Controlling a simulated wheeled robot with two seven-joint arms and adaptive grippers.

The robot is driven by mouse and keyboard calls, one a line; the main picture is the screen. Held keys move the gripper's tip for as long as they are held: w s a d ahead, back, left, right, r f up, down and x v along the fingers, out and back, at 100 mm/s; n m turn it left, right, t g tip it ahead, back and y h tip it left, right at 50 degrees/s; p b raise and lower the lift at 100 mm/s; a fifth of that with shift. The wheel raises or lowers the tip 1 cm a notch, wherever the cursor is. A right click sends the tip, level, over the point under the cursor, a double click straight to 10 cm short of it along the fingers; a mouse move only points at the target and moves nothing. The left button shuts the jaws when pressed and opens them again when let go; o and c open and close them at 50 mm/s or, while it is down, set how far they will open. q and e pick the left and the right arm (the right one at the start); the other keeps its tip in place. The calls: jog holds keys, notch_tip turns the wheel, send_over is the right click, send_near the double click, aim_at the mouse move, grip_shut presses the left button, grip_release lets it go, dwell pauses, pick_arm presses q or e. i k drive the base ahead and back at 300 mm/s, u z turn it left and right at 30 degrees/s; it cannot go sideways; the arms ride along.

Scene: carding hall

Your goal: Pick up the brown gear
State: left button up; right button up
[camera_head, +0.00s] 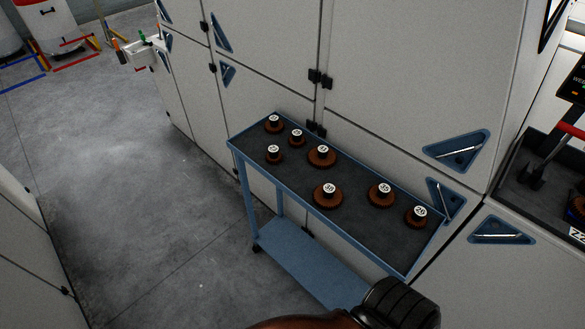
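Several brown gears stand on the dark top of a blue cart (237,150). Each has a black hub with a white numbered label. Smaller ones are at the far end: a gear (273,128), a second (295,141) and a third (274,159). Larger ones are a gear (320,160) in the middle, one (326,200) nearer, one (380,198) to its right and one (417,222) at the near right end. I cannot make out either gripper. A brown and black form (400,303) is cut off at the bottom edge; I cannot tell what it is.
Pale machine cabinets (265,50) with blue triangular handle recesses stand close behind the cart. A dark tray (520,190) with black and red parts is at the right. The cart has a lower blue shelf (310,262). Open grey floor (130,170) lies left.

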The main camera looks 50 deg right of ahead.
aim_at(327, 196)
jog(key=i, duration=2.2)
jog(key=z, duration=2.9)
